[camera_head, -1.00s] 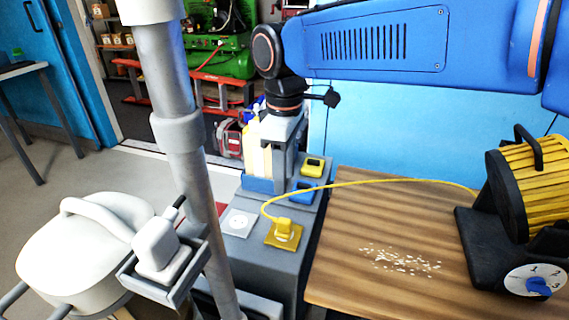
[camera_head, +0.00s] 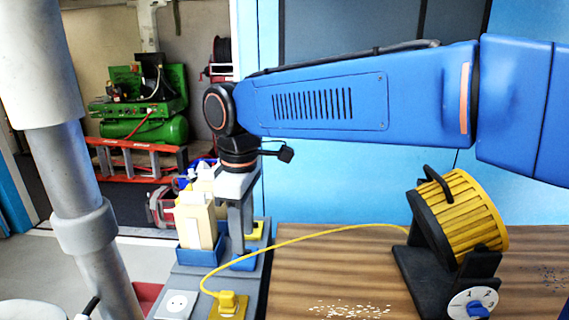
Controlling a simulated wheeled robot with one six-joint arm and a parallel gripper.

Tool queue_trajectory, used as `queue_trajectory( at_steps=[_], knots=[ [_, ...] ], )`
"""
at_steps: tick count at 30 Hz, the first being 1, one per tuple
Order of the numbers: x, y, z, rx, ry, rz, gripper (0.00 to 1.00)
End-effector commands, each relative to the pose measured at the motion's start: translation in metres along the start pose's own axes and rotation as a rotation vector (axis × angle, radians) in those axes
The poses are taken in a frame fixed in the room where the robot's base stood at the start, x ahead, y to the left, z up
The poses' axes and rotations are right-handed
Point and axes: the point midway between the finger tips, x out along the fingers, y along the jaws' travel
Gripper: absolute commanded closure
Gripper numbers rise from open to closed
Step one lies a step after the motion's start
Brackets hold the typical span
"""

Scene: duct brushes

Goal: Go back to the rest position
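My gripper (camera_head: 236,225) hangs at the end of my blue arm, pointing down over the grey ledge beside the wooden table. Its fingers are partly in view, just right of a blue holder (camera_head: 203,256) with cream cards in it. I cannot tell whether the fingers are open or shut, or whether they touch anything. A yellow plug (camera_head: 227,303) sits in a yellow socket on the ledge. Its yellow cable (camera_head: 310,237) runs across to a yellow and black drum machine (camera_head: 462,220) with a numbered dial.
The wooden table (camera_head: 330,270) carries scattered white bits (camera_head: 348,311). A white socket (camera_head: 176,304) lies left of the yellow one. A grey pole (camera_head: 85,190) stands at the left. A green compressor (camera_head: 145,105) and a red rack stand behind the doorway.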

Motion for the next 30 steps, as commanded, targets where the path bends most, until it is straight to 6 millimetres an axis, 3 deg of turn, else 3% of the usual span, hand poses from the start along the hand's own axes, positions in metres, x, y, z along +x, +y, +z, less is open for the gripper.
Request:
queue_trajectory(
  at_steps=[1, 6, 14, 21, 30],
  knots=[
    [-0.002, 0.008, 0.023, 0.056, 0.013, 0.01, 0.62],
    [-0.001, 0.027, 0.093, 0.251, 0.053, 0.042, 0.62],
    [0.01, 0.033, 0.195, 0.544, 0.114, 0.097, 0.62],
    [0.03, 0.018, 0.278, 0.813, 0.169, 0.151, 0.62],
    [0.068, -0.02, 0.363, 1.143, 0.241, 0.23, 0.62]
  ],
)
